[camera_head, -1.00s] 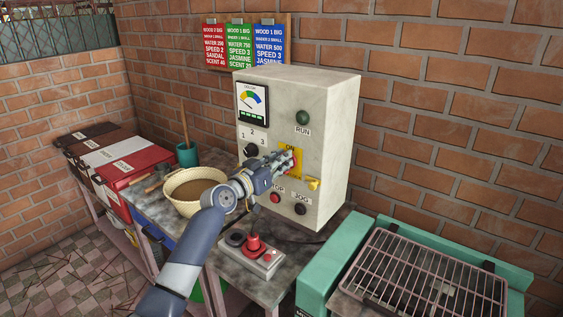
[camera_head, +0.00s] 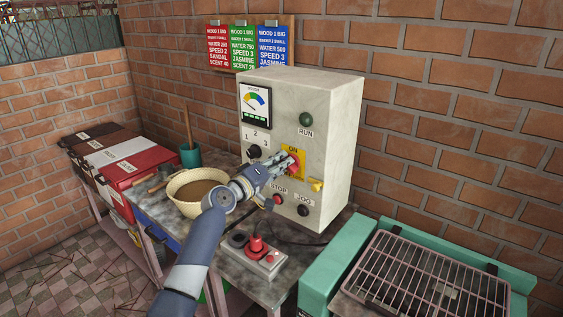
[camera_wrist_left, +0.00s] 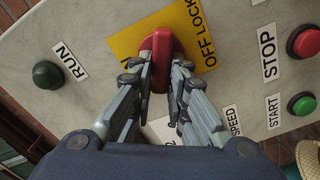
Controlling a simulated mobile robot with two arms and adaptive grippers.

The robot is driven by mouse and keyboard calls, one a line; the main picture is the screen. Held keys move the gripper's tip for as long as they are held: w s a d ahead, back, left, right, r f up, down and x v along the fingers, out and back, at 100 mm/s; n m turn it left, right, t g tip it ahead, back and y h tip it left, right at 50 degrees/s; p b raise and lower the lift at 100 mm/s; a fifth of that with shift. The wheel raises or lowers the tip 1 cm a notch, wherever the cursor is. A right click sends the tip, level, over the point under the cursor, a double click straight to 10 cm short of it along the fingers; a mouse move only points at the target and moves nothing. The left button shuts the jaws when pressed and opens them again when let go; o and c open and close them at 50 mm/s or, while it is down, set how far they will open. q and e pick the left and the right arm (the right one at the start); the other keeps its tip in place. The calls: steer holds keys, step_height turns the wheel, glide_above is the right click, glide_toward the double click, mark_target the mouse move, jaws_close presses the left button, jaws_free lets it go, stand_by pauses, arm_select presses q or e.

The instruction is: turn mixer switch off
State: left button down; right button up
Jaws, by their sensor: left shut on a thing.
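The mixer switch is a red rotary handle (camera_wrist_left: 161,60) on a yellow plate (camera_wrist_left: 125,42) marked "OFF LOCK" on the control box. In the head view the left gripper (camera_head: 285,167) reaches the box front from the left and hides part of the plate. The right gripper is not in view.
The pale control box (camera_head: 331,150) also has a green RUN lamp (camera_head: 306,119), a red STOP button (camera_head: 278,199), a JOG button (camera_head: 303,210) and a black speed knob (camera_head: 254,151). A bowl (camera_head: 182,205) stands left. A small red-knobbed device (camera_head: 257,245) sits in front.

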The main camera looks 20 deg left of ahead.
arm_select(q)
steer(key=n, duration=0.2)
steer(key=n+p, duration=0.1)
steer(key=n, duration=0.2)
steer(key=shift+a+f+n, duration=0.15)
steer(key=shift+f+n, duration=0.25)
steer(key=shift+f+p, duration=0.1)
steer(key=shift+p, duration=0.2)
steer(key=c, duration=1.6)
jaws_free()
steer(key=shift+o, duration=0.2)
steer(key=v, duration=1.2)
